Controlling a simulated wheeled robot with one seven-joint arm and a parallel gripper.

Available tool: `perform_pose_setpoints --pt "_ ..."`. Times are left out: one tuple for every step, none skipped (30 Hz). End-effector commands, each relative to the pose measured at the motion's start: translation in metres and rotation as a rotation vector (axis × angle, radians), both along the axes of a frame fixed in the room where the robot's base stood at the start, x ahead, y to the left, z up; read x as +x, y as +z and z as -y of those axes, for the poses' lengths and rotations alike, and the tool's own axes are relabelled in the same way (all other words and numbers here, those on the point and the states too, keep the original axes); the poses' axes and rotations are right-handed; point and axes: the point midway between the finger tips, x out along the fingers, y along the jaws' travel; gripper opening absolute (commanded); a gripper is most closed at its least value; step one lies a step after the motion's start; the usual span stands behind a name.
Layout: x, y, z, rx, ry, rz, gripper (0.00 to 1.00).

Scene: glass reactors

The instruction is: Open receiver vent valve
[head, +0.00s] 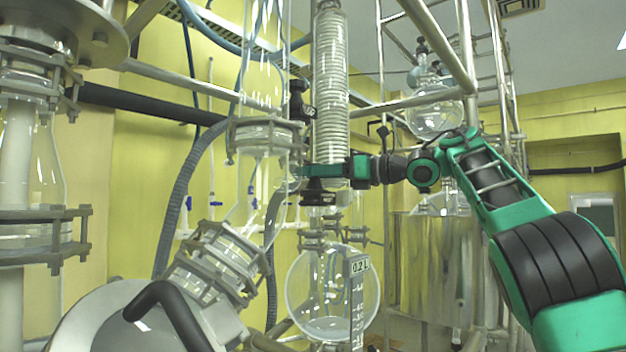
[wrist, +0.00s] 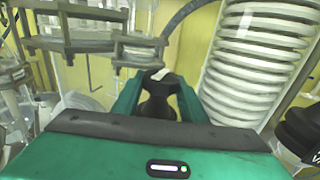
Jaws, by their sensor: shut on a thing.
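My gripper (head: 310,171) reaches in from the right, in front of the lower part of the coiled glass condenser. In the wrist view, my gripper (wrist: 158,100) is shut on a black valve knob (wrist: 157,108) with a pale mark on its top. I take this knob to be the receiver vent valve; its name cannot be read. In the head view, a black valve part (head: 317,197) shows just below the fingers, which partly hide it. A round glass receiver flask (head: 302,290) stands below. How far the valve is turned cannot be told.
The coiled condenser (head: 331,70) rises close by and also fills the right of the wrist view (wrist: 255,60). Another black valve (head: 298,100) sits above. Clamped glass flanges (head: 265,132) are to the left, and a steel vessel (head: 425,265) is at the right.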

Motion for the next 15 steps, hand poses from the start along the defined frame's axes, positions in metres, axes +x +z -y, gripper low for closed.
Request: perform_pose_setpoints --pt "0.0050 0.0019 0.0061 0.004 -0.018 0.005 0.16" --pt "0.0050 0.0019 0.0061 0.004 -0.018 0.004 0.16" --pt "0.0050 0.0018 0.0061 0.003 -0.018 0.003 0.16" --pt "0.0050 0.0018 0.0061 0.003 -0.018 0.003 0.16" --pt "0.0050 0.0018 0.0061 0.003 -0.018 0.003 0.16" --pt "0.0050 0.0018 0.0062 0.003 -0.018 0.003 0.16" --pt "0.0051 0.0018 0.0062 0.003 -0.018 0.003 0.46" --pt "0.0050 0.0017 0.0061 0.003 -0.018 0.003 0.46" --pt "0.0047 0.0016 0.0058 0.003 -0.017 0.003 0.46" --pt "0.0046 0.0015 0.0054 0.003 -0.016 0.003 0.46" --pt "0.0044 0.0014 0.0051 0.002 -0.016 0.003 0.46" --pt "0.0042 0.0012 0.0047 0.002 -0.015 0.003 0.46" --pt "0.0040 0.0011 0.0043 0.002 -0.014 0.003 0.46" --pt "0.0038 0.0010 0.0041 0.002 -0.013 0.003 0.46" --pt "0.0035 0.0009 0.0043 0.002 -0.013 0.002 0.46"
